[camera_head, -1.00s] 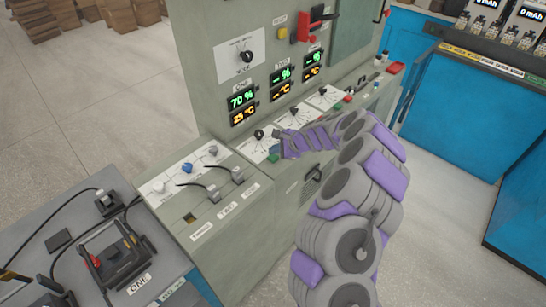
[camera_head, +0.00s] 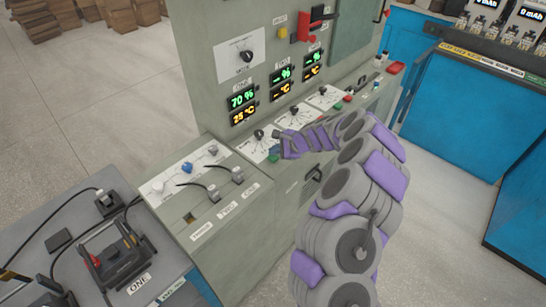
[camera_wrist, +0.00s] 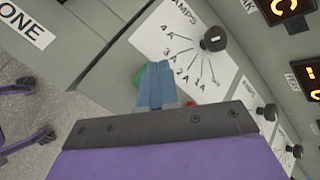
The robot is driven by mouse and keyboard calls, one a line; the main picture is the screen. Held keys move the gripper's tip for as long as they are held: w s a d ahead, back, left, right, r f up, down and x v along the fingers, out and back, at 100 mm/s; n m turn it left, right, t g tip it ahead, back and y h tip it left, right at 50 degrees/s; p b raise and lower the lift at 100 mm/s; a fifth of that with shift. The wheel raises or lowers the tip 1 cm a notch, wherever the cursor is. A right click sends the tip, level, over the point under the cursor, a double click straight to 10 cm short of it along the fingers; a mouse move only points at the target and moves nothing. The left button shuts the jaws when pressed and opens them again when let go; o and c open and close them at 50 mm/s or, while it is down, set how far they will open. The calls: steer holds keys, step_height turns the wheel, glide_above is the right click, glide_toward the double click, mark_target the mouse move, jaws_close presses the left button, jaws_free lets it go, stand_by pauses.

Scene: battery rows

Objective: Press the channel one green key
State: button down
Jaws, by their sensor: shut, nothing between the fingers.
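The green key (camera_head: 273,156) of channel one is on the sloped control panel, just below my gripper (camera_head: 281,136). In the wrist view the green key (camera_wrist: 139,76) shows at the left side of my fingertips, partly covered by them. My gripper (camera_wrist: 154,84) is shut and empty, with its tips over the panel beside the key. I cannot tell whether they touch it. A red key (camera_wrist: 191,103) shows just to the right of the fingers. The channel one label (camera_wrist: 25,25) is at the upper left of the wrist view.
An amps dial with a black knob (camera_wrist: 214,38) stands near the fingers. Displays (camera_head: 241,99) read 70 % and 25 °C above. A lower console with switches (camera_head: 187,168) is at left. A battery cradle marked ONE (camera_head: 112,255) sits further left. Blue cabinets (camera_head: 460,110) stand at right.

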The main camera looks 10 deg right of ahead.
mark_target(275, 158)
steer(key=shift+f+b, duration=0.3)
steer(key=shift+f, duration=0.35)
stand_by(0.7)
steer(key=shift+r, duration=0.1)
steer(key=shift+r+p, duration=0.7)
steer(key=shift+r, duration=0.05)
steer(key=shift+r+p, duration=2)
steer(key=shift+r, duration=0.5)
